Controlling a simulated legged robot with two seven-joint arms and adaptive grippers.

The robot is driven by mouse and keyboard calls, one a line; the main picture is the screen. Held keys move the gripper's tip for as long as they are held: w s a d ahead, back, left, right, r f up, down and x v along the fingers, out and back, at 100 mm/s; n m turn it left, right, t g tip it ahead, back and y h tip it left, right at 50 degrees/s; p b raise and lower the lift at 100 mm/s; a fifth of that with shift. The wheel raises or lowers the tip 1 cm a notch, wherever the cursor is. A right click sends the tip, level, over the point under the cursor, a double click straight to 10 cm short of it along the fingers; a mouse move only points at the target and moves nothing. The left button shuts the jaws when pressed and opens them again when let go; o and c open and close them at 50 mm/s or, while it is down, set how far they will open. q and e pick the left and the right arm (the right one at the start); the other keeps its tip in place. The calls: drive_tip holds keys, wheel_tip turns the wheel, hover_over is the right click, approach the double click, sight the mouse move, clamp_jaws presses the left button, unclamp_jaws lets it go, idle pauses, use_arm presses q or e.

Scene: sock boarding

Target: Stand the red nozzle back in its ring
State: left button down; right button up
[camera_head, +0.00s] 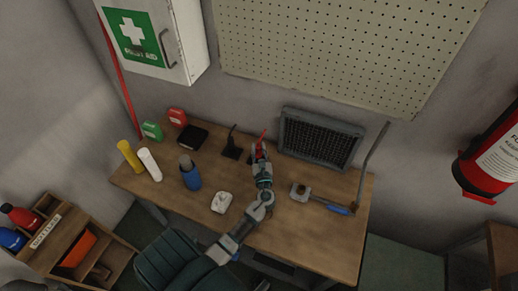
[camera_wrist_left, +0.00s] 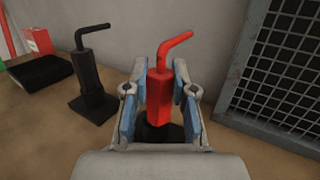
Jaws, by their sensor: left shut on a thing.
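The red nozzle (camera_wrist_left: 160,88), a red body with a bent spout on top, is upright between the fingers of my left gripper (camera_wrist_left: 160,105) in the left wrist view. The gripper is shut on its body. In the head view the nozzle (camera_head: 263,136) shows just beyond my left gripper (camera_head: 260,154), near the back of the table. A dark base (camera_wrist_left: 168,133) shows below the nozzle. I cannot tell whether the nozzle's lower end sits in a ring there. A similar black nozzle (camera_wrist_left: 91,70) stands upright on a black square base to the left. My right gripper is not in view.
A grey mesh panel (camera_head: 318,138) stands close to the right of the nozzle. A black box (camera_head: 193,136), a blue bottle (camera_head: 190,176) and a white object (camera_head: 221,202) are to the left. A blue-handled tool (camera_head: 338,208) lies at right. The front of the wooden table is mostly clear.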

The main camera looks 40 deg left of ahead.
use_arm(q)
drive_tip(key=c, duration=1.1)
unclamp_jaws()
drive_tip(key=shift+o, duration=1.1)
drive_tip(key=shift+a, duration=0.15)
drive_tip(key=shift+a+f, duration=0.1)
drive_tip(key=shift+a, duration=0.05)
drive_tip(key=v, duration=1.2)
